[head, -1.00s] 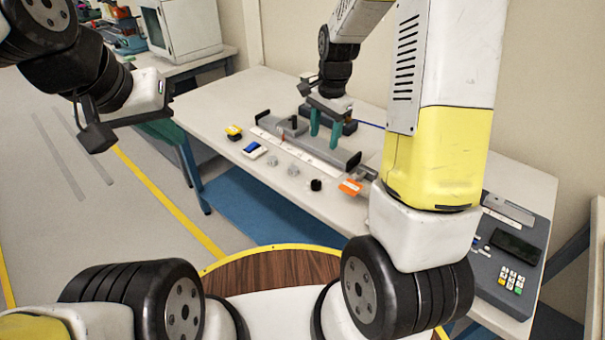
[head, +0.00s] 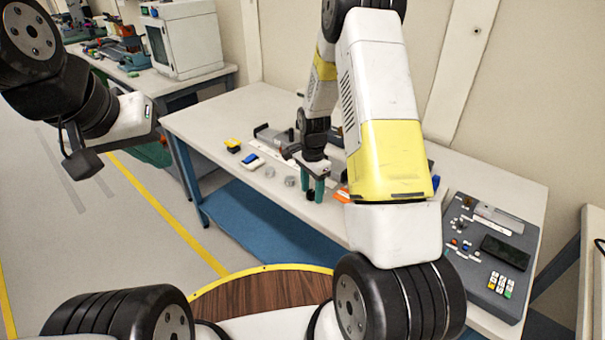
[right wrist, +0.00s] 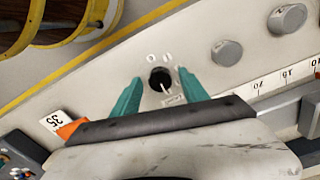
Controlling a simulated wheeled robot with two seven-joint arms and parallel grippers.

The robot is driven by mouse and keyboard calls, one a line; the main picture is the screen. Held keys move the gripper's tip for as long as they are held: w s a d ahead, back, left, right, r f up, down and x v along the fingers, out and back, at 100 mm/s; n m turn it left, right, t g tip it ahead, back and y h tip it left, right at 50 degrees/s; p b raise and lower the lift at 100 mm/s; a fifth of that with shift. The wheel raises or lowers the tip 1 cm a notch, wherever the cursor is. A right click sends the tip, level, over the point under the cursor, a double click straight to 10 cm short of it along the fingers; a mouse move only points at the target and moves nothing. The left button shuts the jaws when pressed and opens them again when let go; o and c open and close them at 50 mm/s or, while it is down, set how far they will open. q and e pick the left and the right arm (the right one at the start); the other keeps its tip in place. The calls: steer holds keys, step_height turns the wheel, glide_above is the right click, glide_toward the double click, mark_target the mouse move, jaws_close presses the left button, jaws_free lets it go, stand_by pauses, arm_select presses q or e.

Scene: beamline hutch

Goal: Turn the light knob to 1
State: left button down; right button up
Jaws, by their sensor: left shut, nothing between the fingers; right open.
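The light knob is likely the small black knob (right wrist: 160,78) on the table, with small white marks above it, a light pointer line towards its lower right and a small label below. In the head view the black knob (head: 311,195) is partly hidden by my right gripper (head: 312,192). That gripper's teal fingers are open and point down, one on each side of the knob in the right wrist view (right wrist: 159,77). I cannot tell whether they touch it. My left gripper (head: 83,163) is shut and empty, far left above the floor.
Two grey knobs (right wrist: 228,52) sit beside the black one. A ruler strip (right wrist: 270,84), an orange piece (head: 342,195), a blue-white block (head: 252,160) and a yellow-black block (head: 232,145) lie nearby. A keypad console (head: 480,250) is at the right end. The table's front edge is close.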

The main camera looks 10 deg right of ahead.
steer(key=shift+c, duration=0.2)
jaws_close()
